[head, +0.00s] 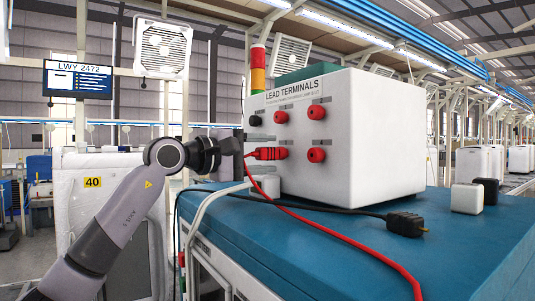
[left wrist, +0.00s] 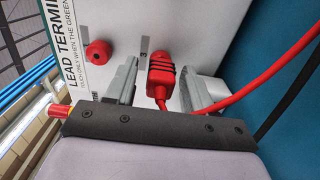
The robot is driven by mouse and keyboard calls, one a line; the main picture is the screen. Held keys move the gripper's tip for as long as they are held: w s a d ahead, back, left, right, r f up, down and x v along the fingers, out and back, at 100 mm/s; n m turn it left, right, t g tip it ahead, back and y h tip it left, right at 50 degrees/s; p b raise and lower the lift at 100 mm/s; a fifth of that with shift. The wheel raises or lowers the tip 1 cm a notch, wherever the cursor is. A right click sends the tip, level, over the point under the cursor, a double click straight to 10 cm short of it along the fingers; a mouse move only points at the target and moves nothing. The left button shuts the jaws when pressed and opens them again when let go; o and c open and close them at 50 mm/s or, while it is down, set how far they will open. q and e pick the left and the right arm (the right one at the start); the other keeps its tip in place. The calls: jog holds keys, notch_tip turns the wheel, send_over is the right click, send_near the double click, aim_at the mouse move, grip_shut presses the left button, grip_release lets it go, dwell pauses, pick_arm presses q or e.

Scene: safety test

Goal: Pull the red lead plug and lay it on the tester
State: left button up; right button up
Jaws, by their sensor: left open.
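The red lead plug (head: 268,153) sits in a terminal on the front of the white tester box (head: 375,130), labelled LEAD TERMINALS. Its red lead (head: 345,237) hangs down and runs across the teal top to the lower right. My left gripper (head: 238,152) is at the plug's near end, in front of the panel. In the left wrist view the plug (left wrist: 161,78) lies between the two open fingers (left wrist: 163,92), with a gap visible on each side. My right gripper is not in view.
Other red terminals (head: 316,112) and a black one (head: 254,120) surround the plug. On the teal top (head: 470,240) lie a black plug (head: 405,222) with a black cable, a white cube (head: 467,198) and a black cube (head: 487,189). A signal tower (head: 257,70) stands behind the box's left edge.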

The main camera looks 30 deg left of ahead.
aim_at(258, 154)
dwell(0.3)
pick_arm(q)
grip_shut()
jog(key=shift+s, duration=0.1)
jog(key=shift+b+v, duration=1.15)
jog(key=shift+v, duration=1.75)
jog(key=shift+a, duration=0.1)
